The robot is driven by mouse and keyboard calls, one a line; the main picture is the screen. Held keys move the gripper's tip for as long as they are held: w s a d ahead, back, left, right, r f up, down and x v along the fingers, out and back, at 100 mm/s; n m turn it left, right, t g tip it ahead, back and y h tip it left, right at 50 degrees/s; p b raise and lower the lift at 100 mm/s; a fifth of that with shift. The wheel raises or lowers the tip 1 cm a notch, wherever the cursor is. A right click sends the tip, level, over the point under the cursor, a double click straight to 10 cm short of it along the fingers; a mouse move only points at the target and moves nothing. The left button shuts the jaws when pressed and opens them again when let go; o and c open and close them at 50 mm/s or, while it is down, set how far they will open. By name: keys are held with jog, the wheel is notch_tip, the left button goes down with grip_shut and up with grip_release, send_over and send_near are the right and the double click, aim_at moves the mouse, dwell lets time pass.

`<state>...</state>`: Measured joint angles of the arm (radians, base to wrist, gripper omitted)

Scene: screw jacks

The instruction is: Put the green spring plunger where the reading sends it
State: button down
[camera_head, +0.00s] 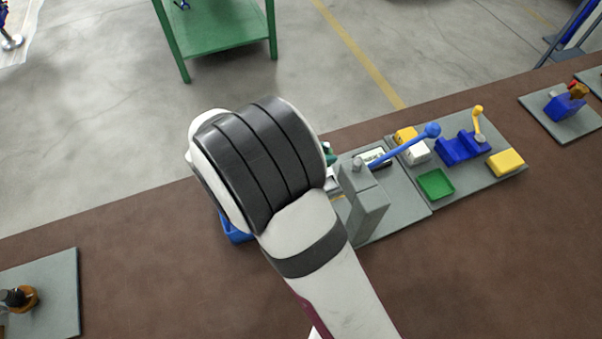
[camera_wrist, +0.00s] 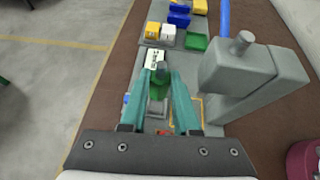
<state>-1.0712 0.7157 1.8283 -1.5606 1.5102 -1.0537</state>
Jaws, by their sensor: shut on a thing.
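My gripper (camera_wrist: 161,76) shows two teal fingers in the wrist view, shut on the green spring plunger (camera_wrist: 160,84), whose grey tip points up between the fingertips. A grey block is below it, and I cannot tell whether they touch. In the head view my arm hides most of the gripper and the plunger. A white card or display (camera_head: 376,157) with dark marks lies beyond the gripper; it also shows in the wrist view (camera_wrist: 154,58), too small to read. A green tray (camera_head: 436,184) and a blue tray (camera_head: 233,232), partly hidden by my arm, are in the head view.
A white block (camera_head: 417,153), a yellow block (camera_head: 405,135), a blue fixture (camera_head: 463,148) and another yellow block (camera_head: 506,163) stand on the grey plate.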

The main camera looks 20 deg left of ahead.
jog(key=s+a+r+n+t+y, duration=0.2)
jog(key=s+a+n+y, duration=0.15)
jog(key=s, duration=0.25)
jog(key=s+a+f, duration=0.1)
jog(key=a+f, duration=0.2)
jog(key=s+a+f, duration=0.2)
jog(key=a+f, duration=0.2)
jog(key=s+a+f, duration=0.2)
jog(key=a+f, duration=0.1)
jog(key=a, duration=0.1)
jog(key=shift+s+f, duration=0.15)
jog(key=shift+f, duration=0.3)
jog(key=shift+f, duration=0.35)
jog(key=shift+f, duration=0.25)
jog(key=c, duration=0.6)
grip_release()
jog(key=shift+c, duration=0.2)
